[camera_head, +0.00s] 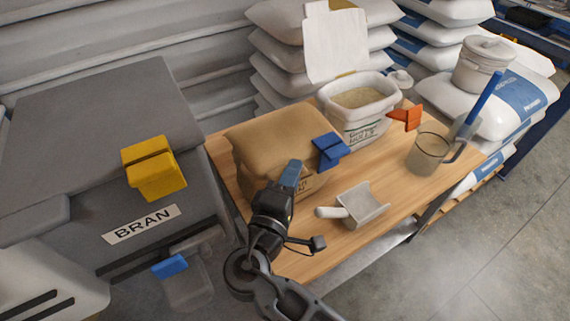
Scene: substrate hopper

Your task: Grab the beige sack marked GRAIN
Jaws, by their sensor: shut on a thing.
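The beige sack (270,142) stands on the left part of the wooden table. Its front is mostly hidden behind my gripper, and only a small part of dark lettering shows, too little to read. My gripper (291,174) is at the sack's front face, with its tips against the sack near the lettering. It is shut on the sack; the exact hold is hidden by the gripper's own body. A blue clip (330,150) sits at the sack's right side.
A metal scoop (365,203) lies right of my gripper. Behind are a white tub (357,122) of grain with an orange clip (405,118) and a clear jug (428,152). A grey BRAN bin (95,185) with a yellow clip (153,168) stands left. White sacks (285,50) are stacked behind.

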